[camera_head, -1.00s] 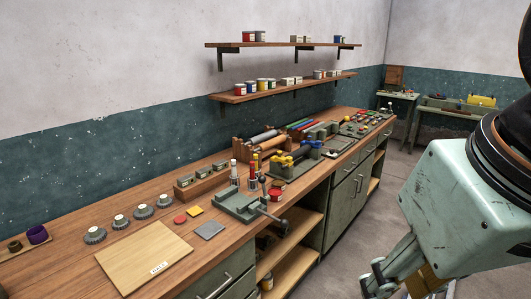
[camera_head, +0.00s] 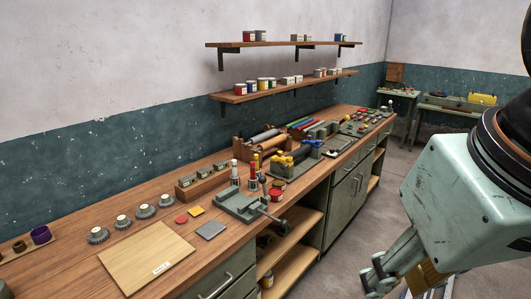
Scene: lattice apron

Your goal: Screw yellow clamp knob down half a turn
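Yellow clamp knobs (camera_head: 285,160) show small on a grey-green fixture (camera_head: 291,171) in the middle of the bench, with a dark cylinder between them. How far any knob is screwed down is too small to tell. My gripper (camera_head: 376,277) hangs at the lower right, in front of the bench and well apart from the fixture. It is partly cut off by the lower frame edge, and its finger opening cannot be made out.
A grey vise (camera_head: 240,205) with a handle over the bench edge stands nearer than the fixture. A red tin (camera_head: 277,195) is beside it. Gears (camera_head: 98,235) and a pale board (camera_head: 146,258) lie at left.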

